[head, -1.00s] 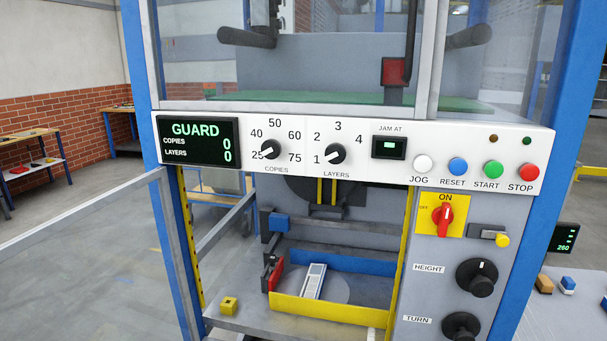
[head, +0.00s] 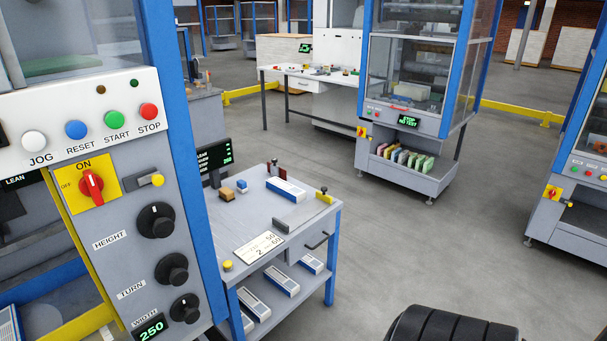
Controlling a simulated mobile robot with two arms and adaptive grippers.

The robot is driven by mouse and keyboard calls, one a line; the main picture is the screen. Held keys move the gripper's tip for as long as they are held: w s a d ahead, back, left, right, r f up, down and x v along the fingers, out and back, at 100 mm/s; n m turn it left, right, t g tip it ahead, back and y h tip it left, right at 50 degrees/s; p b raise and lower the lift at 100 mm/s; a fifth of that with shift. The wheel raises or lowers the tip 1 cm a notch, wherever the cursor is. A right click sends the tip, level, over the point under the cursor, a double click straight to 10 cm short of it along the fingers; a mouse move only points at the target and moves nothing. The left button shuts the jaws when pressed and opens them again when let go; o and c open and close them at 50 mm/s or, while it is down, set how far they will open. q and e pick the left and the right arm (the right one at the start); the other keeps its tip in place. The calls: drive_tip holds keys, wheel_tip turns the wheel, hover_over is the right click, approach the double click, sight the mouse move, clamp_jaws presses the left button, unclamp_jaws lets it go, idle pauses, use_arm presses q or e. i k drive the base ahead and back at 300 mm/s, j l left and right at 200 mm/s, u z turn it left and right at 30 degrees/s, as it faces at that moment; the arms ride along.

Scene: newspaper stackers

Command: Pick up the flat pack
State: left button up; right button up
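Several flat white-and-blue packs are in view, and I cannot tell which one the task means. One pack (head: 287,190) lies on top of the grey side table (head: 240,215). Others lie on the table's lower shelf, such as the middle pack (head: 282,281) and the right pack (head: 311,264). Another pack (head: 9,325) shows in part inside the near machine at the lower left edge. Neither of my grippers is in view.
The near machine's control panel (head: 100,210) fills the left side. The table also holds a small screen (head: 214,157), a printed card (head: 259,247) and small blocks. Open floor (head: 420,240) lies right of the table. A black ribbed shape shows at the bottom edge.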

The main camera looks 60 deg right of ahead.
sight(293, 193)
drive_tip(key=z, duration=1.65)
drive_tip(key=i+u, duration=0.1)
drive_tip(key=u, duration=0.6)
drive_tip(key=i+l+u, duration=0.2)
drive_tip(key=l+u, duration=0.15)
drive_tip(key=i+l+u, duration=0.1)
drive_tip(key=l+u, duration=0.2)
drive_tip(key=l, duration=0.15)
drive_tip(key=i+l+u, duration=0.1)
drive_tip(key=l+u, duration=0.25)
